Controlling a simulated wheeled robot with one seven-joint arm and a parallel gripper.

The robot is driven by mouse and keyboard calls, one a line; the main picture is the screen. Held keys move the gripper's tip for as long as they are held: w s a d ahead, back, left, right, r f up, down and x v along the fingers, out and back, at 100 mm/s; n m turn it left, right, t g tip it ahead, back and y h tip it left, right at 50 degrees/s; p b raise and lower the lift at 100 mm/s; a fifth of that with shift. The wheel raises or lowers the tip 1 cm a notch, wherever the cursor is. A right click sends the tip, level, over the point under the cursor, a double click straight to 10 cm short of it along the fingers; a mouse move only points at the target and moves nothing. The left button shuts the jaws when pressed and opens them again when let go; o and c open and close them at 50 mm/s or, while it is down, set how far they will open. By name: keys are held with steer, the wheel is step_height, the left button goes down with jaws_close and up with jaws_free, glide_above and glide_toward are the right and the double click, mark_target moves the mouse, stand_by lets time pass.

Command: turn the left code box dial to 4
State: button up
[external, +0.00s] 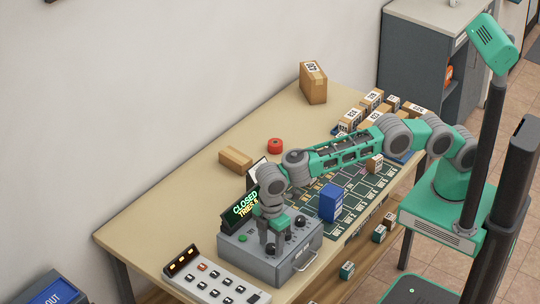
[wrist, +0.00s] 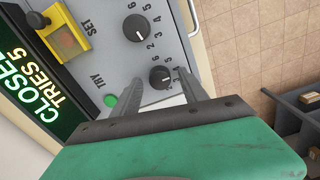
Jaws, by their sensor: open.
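The grey code box (external: 255,262) stands at the table's front corner. Its left dial (wrist: 160,77) is a black knob ringed by numbers, beside the green TRY button (wrist: 110,101). The right dial (wrist: 137,27) is farther up in the wrist view, also seen in the external view (external: 300,221). My gripper (wrist: 162,82) is open and points down at the box, its fingers on either side of the left dial. I cannot tell whether they touch it, nor read its setting. The display (wrist: 35,95) reads CLOSED, TRIES 5.
A yellow-framed red button (wrist: 65,35) is by SET. A keypad panel (external: 215,280) lies in front of the box. A blue box (external: 331,203) stands on the green sorting mat (external: 385,190), right of the code box.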

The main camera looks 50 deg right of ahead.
mark_target(271, 246)
step_height(271, 246, up, 8)
steer(key=shift+f+b, duration=0.1)
steer(key=shift+b, duration=0.5)
steer(key=w+d+r+m, duration=0.2)
steer(key=w+d+r, duration=0.1)
steer(key=d, duration=0.3)
steer(key=w+d+r+m+t+y, duration=0.1)
steer(key=w+d+r, duration=0.2)
steer(key=w+d, duration=0.15)
steer(key=w+d+r+m, duration=0.2)
steer(key=d+r, duration=0.1)
steer(key=d, duration=0.3)
steer(key=s+d+r+m+t, duration=0.1)
steer(key=d+r+m, duration=0.1)
steer(key=d, duration=0.8)
steer(key=d+r+m+t, duration=0.1)
steer(key=d+r+m, duration=0.1)
steer(key=d, duration=0.8)
steer(key=s+d+f+m, duration=0.3)
steer(key=s+d, duration=0.3)
steer(key=d, duration=0.3)
steer(key=s+d+f+m+t+h, duration=0.1)
steer(key=s+d+f+m, duration=0.3)
steer(key=s+d, duration=0.3)
steer(key=d, duration=0.3)
steer(key=shift+s+f+t, duration=0.3)
